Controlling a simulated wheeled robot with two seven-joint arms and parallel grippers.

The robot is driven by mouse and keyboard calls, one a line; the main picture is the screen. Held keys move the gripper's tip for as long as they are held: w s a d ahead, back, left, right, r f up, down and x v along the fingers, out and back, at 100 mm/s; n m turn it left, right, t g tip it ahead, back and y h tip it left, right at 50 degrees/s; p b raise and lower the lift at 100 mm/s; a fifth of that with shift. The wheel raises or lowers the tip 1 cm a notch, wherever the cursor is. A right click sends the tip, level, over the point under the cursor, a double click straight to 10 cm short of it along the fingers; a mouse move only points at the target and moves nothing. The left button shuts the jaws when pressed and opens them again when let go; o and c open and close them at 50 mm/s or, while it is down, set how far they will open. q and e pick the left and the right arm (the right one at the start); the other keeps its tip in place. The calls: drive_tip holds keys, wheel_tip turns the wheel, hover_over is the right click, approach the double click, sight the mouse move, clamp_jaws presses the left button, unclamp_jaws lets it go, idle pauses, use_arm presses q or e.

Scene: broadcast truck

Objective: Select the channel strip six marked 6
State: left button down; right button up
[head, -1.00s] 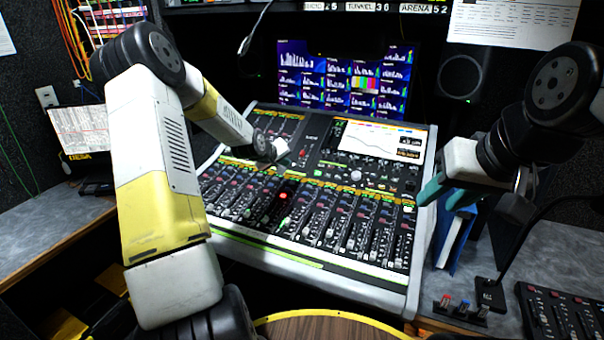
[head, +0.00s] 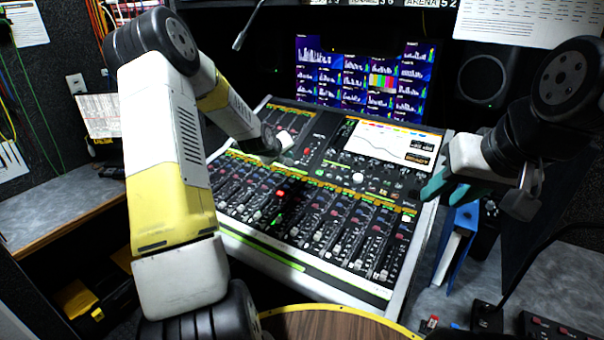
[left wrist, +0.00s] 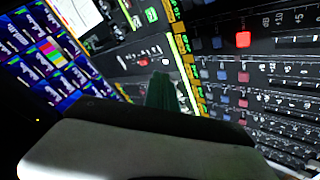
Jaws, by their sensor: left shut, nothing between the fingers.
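The mixing console (head: 235,238) fills the middle of the head view, with a row of channel strips along its front half. The number 6 is too small to read on any strip. One red button (head: 281,193) glows among the strips; a bright red button also shows in the left wrist view (left wrist: 243,39). My left gripper (left wrist: 163,92) is shut and empty, its teal fingertips over the console by the yellow-green label row. In the head view my left wrist hides its fingertips. My right gripper (head: 446,189) is open and empty at the console's right edge.
A monitor (head: 362,72) with meter graphs stands behind the console. A speaker (head: 484,82) is at the back right. A blue binder (head: 456,242) stands right of the console. A smaller button panel (head: 560,328) lies at the lower right.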

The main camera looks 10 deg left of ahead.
use_arm(q)
hover_over(290, 184)
drive_tip(key=shift+s+f, duration=0.1)
drive_tip(key=shift+f, duration=3.7)
drive_tip(key=shift+f, duration=0.1)
drive_tip(key=shift+f, duration=0.35)
drive_tip(key=shift+f, duration=0.4)
drive_tip(key=shift+r, duration=0.85)
drive_tip(key=shift+s+a+r, duration=0.1)
drive_tip(key=shift+s+r, duration=0.05)
drive_tip(key=shift+r, duration=0.9)
drive_tip(key=shift+s+a+r, duration=0.1)
drive_tip(key=shift+r, duration=0.95)
drive_tip(key=shift+s+d+r, duration=0.1)
drive_tip(key=shift+r, duration=0.25)
